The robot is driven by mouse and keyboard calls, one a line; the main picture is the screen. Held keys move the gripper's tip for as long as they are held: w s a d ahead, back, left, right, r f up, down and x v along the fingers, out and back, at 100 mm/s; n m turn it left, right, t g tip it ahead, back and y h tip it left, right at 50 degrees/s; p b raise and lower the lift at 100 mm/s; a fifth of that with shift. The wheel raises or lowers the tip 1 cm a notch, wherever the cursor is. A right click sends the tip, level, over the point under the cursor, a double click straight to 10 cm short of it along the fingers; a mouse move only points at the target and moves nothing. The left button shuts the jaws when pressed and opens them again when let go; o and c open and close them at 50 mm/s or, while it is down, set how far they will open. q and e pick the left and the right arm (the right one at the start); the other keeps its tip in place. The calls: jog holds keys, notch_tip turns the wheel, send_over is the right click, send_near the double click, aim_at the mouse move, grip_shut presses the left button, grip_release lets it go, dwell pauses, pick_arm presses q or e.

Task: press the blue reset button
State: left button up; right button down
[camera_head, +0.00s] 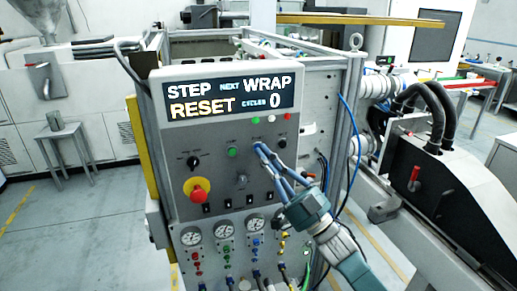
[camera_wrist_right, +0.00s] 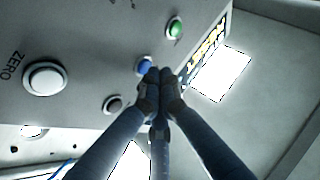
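The grey control panel (camera_head: 215,135) carries a lit display (camera_head: 231,98) reading STEP, WRAP, RESET and CYCLES 0. In the right wrist view the blue button (camera_wrist_right: 144,66) shows just beside and partly behind my right fingertips. In the head view the fingertips cover its place. My right gripper (camera_head: 259,148) reaches in from the lower right, fingers closed together and empty. It also shows in the wrist view (camera_wrist_right: 160,78), with its tips at the button's edge. I cannot tell whether they touch. My left gripper is not in view.
A green button (camera_head: 232,152) and a black knob (camera_head: 281,142) sit close to the fingertips. A red emergency stop (camera_head: 197,190) on yellow is lower left. Gauges (camera_head: 225,228) and hoses lie below. The wrist view shows a white button (camera_wrist_right: 45,78) marked ZERO.

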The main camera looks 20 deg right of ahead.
jog(key=shift+w, duration=0.35)
dwell(0.4)
jog(key=shift+s, duration=0.8)
jog(key=s+p, duration=0.2)
jog(key=s, duration=0.3)
jog(key=shift+d, duration=0.1)
dwell(0.4)
dwell(0.4)
